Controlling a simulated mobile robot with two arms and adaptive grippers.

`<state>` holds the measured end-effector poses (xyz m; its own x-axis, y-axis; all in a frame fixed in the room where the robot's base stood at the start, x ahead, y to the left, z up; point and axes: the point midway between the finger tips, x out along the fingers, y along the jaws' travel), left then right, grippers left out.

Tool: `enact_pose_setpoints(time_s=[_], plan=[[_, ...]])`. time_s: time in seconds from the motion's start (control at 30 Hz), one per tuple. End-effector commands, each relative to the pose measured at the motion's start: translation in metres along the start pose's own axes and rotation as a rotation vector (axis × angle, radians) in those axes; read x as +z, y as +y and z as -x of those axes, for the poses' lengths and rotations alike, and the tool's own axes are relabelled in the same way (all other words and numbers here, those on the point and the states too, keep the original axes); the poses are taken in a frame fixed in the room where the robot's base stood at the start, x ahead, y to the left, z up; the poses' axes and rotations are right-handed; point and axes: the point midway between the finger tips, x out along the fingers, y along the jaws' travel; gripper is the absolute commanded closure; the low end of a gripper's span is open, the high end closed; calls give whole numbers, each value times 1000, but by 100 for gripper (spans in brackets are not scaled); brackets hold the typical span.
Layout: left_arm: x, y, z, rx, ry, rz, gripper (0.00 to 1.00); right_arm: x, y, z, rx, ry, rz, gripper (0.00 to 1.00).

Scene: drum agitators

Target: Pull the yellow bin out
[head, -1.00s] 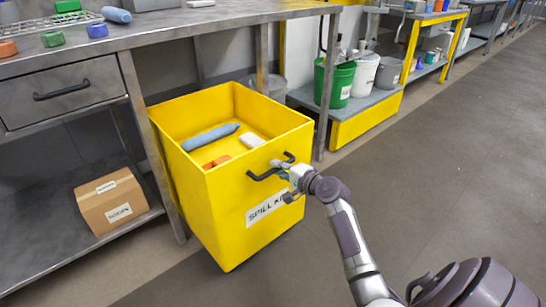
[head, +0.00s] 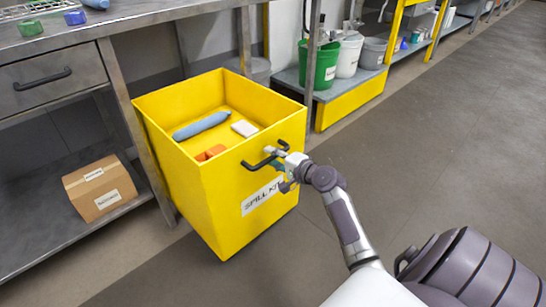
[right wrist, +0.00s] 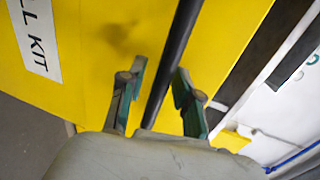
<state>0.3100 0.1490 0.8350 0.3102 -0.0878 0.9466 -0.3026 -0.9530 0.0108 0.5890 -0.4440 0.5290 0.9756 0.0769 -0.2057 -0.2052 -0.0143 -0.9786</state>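The yellow bin (head: 222,207), labelled as a spill kit, stands upright on the floor, largely in front of the steel bench, its open top showing. A blue roll, a white item and an orange item lie inside. Its black handle (head: 248,166) is on the front face and crosses the right wrist view (right wrist: 177,55) as a dark bar. My right gripper (head: 278,156) is at the handle's right part. In the right wrist view the fingers (right wrist: 160,80) stand closely on either side of the bar; exact contact is hard to see. My left gripper is not in view.
The steel bench (head: 80,45) has a drawer above a lower shelf with a cardboard box (head: 99,188). A bench leg (head: 135,130) stands close to the bin's left side. Green (head: 321,65) and white buckets stand on a low shelf behind. The floor at right is clear.

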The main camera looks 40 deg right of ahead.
Motion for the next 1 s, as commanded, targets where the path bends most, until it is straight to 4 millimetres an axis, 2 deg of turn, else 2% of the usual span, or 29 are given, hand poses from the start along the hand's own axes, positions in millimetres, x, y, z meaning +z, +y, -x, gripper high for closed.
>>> enact_pose_setpoints(time_s=[0.3,0.43,0.57,0.8,1.0], plan=[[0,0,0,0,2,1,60,0,-1,1,-1,0,0,59],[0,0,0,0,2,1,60,0,0,11,-1,2,1,59],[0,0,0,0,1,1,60,0,1,34,1,2,2,59],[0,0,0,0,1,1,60,0,1,86,2,2,2,59],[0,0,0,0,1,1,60,0,0,113,0,0,0,59]])
